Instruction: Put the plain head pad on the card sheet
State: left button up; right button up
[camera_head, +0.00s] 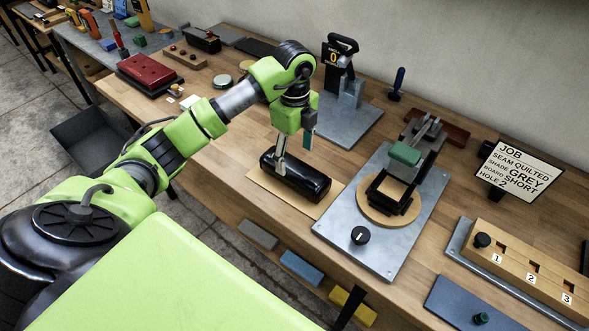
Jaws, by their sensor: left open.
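A glossy black, smooth, roll-shaped head pad (305,184) lies on the tan card sheet (262,194) at the middle of the bench. The sheet shows around the pad on its near and left sides. My left gripper (293,155) points down right at the pad, with its fingers apart. One finger reaches down against or just beside the pad's left part; the other is partly hidden, so I cannot tell contact. My right gripper is not in view.
A metal plate (333,228) with a clamp fixture and round wooden disc stands just right of the sheet. A grey stand (349,95) is behind. A job sign (519,171) and a numbered wooden block (514,262) are at the right. Coloured blocks sit below the bench's front edge.

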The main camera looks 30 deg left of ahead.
aim_at(295, 166)
pick_arm(q)
notch_tip(295, 166, up, 5)
dwell(0.6)
